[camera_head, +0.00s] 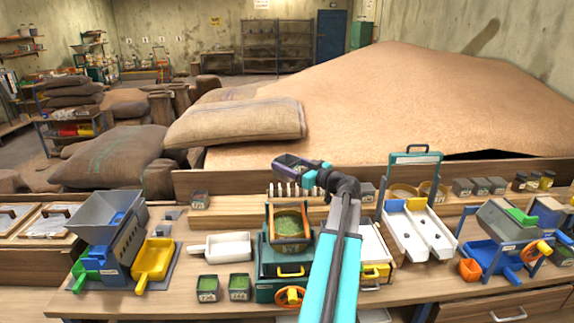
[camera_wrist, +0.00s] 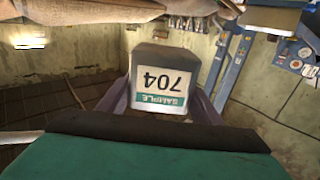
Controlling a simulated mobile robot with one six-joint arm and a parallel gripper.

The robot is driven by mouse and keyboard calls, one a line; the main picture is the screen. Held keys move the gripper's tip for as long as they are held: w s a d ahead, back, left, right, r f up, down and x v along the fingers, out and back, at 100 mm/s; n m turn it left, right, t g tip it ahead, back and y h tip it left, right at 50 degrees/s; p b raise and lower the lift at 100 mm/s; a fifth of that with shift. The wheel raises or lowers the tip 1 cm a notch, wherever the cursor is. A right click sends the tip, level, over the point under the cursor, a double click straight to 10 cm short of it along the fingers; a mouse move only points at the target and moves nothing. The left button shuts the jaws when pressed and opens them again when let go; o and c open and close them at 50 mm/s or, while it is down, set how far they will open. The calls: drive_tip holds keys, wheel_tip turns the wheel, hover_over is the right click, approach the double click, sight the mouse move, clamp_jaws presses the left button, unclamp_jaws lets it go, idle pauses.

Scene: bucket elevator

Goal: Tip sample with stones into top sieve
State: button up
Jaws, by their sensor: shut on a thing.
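My gripper (camera_head: 298,165) is shut on a dark sample tin (camera_head: 290,160), held up behind the sieve machine and above the bench. In the wrist view the tin (camera_wrist: 160,75) sits between the two purple fingers, and its white label reads SAMPLE 704, upside down in the picture. Its contents are hardly visible. The top sieve (camera_head: 306,243) is a wooden-framed tray on a teal machine (camera_head: 265,290) with an orange handwheel. Green material lies in the sieve. The tin is above and behind the sieve, apart from it.
A blue-grey hopper machine (camera_head: 112,235) is further left. A white double-channel tray (camera_head: 418,230) with a teal frame stands right. A grain heap lies behind.

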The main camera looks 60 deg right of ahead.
drive_tip(key=shift+r, duration=0.15)
drive_tip(key=shift+r, duration=1.4)
